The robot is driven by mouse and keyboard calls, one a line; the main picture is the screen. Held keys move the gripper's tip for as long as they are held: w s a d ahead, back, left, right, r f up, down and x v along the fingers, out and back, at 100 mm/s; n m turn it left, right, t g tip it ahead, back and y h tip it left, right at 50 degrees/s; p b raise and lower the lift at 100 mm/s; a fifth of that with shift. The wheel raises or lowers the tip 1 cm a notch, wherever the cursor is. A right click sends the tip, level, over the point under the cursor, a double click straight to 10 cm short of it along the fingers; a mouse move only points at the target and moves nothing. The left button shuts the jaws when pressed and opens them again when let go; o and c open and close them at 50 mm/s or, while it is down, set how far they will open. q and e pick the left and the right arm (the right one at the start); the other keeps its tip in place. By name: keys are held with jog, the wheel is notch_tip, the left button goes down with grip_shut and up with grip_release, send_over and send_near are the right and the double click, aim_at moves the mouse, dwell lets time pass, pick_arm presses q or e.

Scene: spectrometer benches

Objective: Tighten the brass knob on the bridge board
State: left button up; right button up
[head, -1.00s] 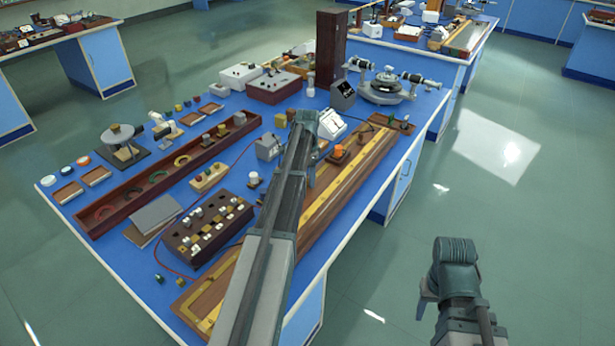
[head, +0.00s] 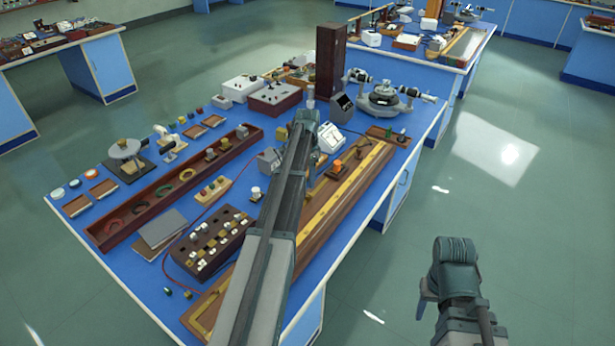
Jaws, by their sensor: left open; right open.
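The bridge board (head: 346,191), a long wooden board with a yellow strip along it, lies along the bench's near right edge. Small dark terminals (head: 401,136) stand at its far end. An orange-topped block (head: 337,167) is at its far half. I cannot make out a brass knob for certain; my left arm hides part of the board. My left gripper (head: 312,150) is open above the bench, left of the board's far half; its fingertips are mostly hidden. My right gripper (head: 424,299) is open over the floor, right of the bench, well away from the board.
A resistance box (head: 213,241), a long dark tray (head: 112,236) and a small terminal block (head: 214,190) fill the left side. A white meter (head: 329,138), a spectrometer (head: 384,97) and a tall wooden case (head: 330,60) stand farther back. The floor (head: 400,270) at right is clear.

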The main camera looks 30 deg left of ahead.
pick_arm(q)
notch_tip(320, 180, up, 6)
jog(key=p, duration=0.5)
jog(key=shift+r, duration=0.15)
pick_arm(e)
notch_tip(320, 180, up, 6)
jog(key=shift+r, duration=0.15)
pick_arm(q)
jog(key=s+d+f+b, duration=0.1)
jog(key=s+d, duration=0.3)
jog(key=d, duration=0.6)
jog(key=s+d, duration=0.5)
jog(key=d, duration=0.5)
jog(key=s+d+f+n+y+b, duration=0.1)
jog(key=s+d+n, duration=0.1)
jog(key=s+d, duration=1.5)
jog(key=shift+s+f+b, duration=0.3)
jog(key=shift+s, duration=0.4)
pick_arm(e)
notch_tip(320, 180, down, 3)
jog(key=shift+r, duration=0.15)
